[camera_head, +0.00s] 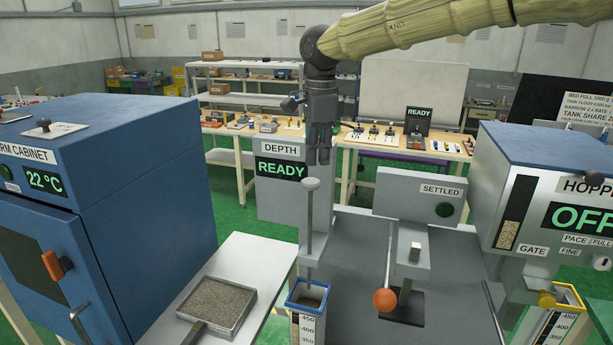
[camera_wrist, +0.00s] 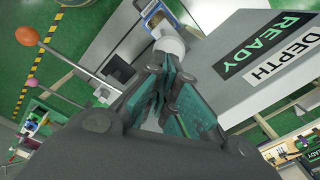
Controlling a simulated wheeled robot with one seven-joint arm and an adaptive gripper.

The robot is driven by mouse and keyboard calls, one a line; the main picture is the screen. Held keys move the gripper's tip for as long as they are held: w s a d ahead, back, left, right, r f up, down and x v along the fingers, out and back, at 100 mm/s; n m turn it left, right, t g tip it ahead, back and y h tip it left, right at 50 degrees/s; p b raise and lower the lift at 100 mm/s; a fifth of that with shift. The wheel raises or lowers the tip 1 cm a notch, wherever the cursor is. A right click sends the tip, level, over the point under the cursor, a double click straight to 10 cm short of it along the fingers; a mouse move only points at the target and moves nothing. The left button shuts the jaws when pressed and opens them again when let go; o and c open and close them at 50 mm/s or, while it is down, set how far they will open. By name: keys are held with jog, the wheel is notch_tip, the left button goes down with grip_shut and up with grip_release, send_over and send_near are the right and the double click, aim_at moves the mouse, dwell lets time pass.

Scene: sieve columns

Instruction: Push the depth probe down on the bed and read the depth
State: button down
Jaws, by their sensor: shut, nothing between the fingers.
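The depth probe (camera_head: 310,220) is a thin upright grey rod with a round pale knob on top. It stands over the square blue-rimmed column (camera_head: 308,295) with a scale on its front; the bed inside is hard to make out. The depth display (camera_head: 281,170) behind it reads READY. My gripper (camera_head: 318,160) points down, shut and empty, a little above the knob and apart from it. In the wrist view the knob (camera_wrist: 169,46) shows just beyond my gripper's fingers (camera_wrist: 165,85).
A blue warm cabinet (camera_head: 110,180) stands at left, with a tray of grains (camera_head: 215,302) on the white bench. A SETTLED panel (camera_head: 435,193) and an orange-knobbed lever (camera_head: 385,298) stand right of the probe. The hopper (camera_head: 550,195) at far right reads OFF.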

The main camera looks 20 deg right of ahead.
aim_at(314, 180)
jog(key=shift+g, duration=0.3)
jog(key=w+f, duration=0.3)
jog(key=shift+w+a, duration=0.1)
jog(key=shift+a, duration=0.05)
jog(key=s+r, duration=0.1)
jog(key=s, duration=0.4)
jog(key=w+f, duration=0.1)
jog(key=w, duration=0.1)
jog(key=w+f, duration=0.2)
jog(key=shift+w+b, duration=0.1)
jog(key=shift+b, duration=0.25)
jog(key=shift+w, duration=0.1)
jog(key=s, duration=0.1)
jog(key=s+r, duration=0.1)
jog(key=s, duration=0.1)
jog(key=shift+s+r, duration=0.1)
jog(key=shift+r, duration=0.25)
jog(key=shift+w+f, duration=0.4)
jog(key=shift+w, duration=0.2)
jog(key=shift+w+f, duration=0.35)
jog(key=shift+w, duration=0.2)
jog(key=shift+s+r, duration=0.15)
jog(key=shift+r, duration=0.05)
jog(key=r+p, duration=0.5)
jog(key=shift+s, duration=0.2)
jog(key=shift+s+r, duration=0.15)
jog(key=shift+r, duration=0.1)
jog(key=shift+f, duration=0.1)
